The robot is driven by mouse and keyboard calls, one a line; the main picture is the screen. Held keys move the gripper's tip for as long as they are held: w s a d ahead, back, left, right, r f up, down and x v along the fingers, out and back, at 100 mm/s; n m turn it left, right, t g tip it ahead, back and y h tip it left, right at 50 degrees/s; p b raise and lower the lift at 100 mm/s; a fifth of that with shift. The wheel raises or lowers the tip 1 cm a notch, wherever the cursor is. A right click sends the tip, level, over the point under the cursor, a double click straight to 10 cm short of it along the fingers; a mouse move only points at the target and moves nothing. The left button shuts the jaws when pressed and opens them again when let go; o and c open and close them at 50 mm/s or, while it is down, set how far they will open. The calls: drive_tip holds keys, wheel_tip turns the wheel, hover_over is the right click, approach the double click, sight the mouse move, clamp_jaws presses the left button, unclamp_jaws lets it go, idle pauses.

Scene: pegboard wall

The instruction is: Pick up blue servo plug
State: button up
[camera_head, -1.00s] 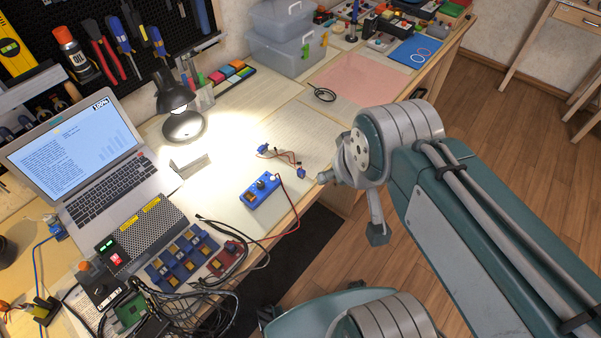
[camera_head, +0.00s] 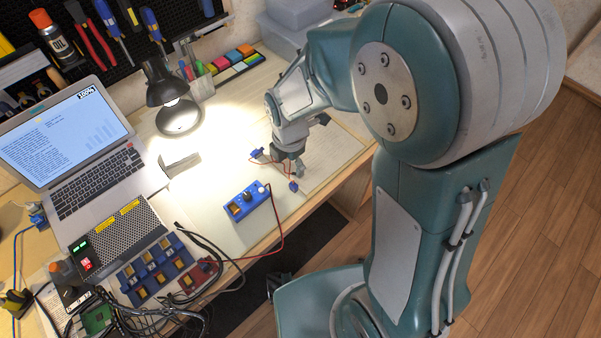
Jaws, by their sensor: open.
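The small blue servo plug (camera_head: 293,187) lies on the pale work surface near the table's front edge, at the end of a thin red wire. A small blue servo (camera_head: 256,154) lies to its upper left, at the wire's other end. My gripper (camera_head: 288,166) is open and points down just above the plug in the picture, over the wire. I cannot tell its exact height or whether it touches anything. Part of the wire is hidden behind the fingers. A blue box with a knob (camera_head: 247,200) sits to the lower left of the plug.
A lit desk lamp (camera_head: 180,117) and a laptop (camera_head: 75,150) stand to the left. A blue tray of servos (camera_head: 155,268) and tangled black cables lie at the lower left. My arm hides the table's far right part. The paper around the plug is mostly clear.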

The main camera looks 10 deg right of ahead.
sight(294, 184)
drive_tip(key=shift+w+d+f+n, duration=0.2)
drive_tip(key=shift+d+f+n, duration=0.3)
drive_tip(key=shift+f, duration=0.35)
drive_tip(key=f, duration=0.1)
drive_tip(key=a+f, duration=0.1)
drive_tip(key=f, duration=0.3)
drive_tip(key=shift+a+f, duration=0.1)
drive_tip(key=shift+a, duration=0.15)
drive_tip(key=f, duration=0.1)
drive_tip(key=d+f, duration=0.1)
drive_tip(key=f, duration=0.2)
drive_tip(key=shift+d+f, duration=0.1)
drive_tip(key=shift+d, duration=0.2)
drive_tip(key=shift+f, duration=0.3)
drive_tip(key=shift+a, duration=0.4)
drive_tip(key=c, duration=0.8)
drive_tip(key=shift+d, duration=0.2)
drive_tip(key=shift+c, duration=0.5)
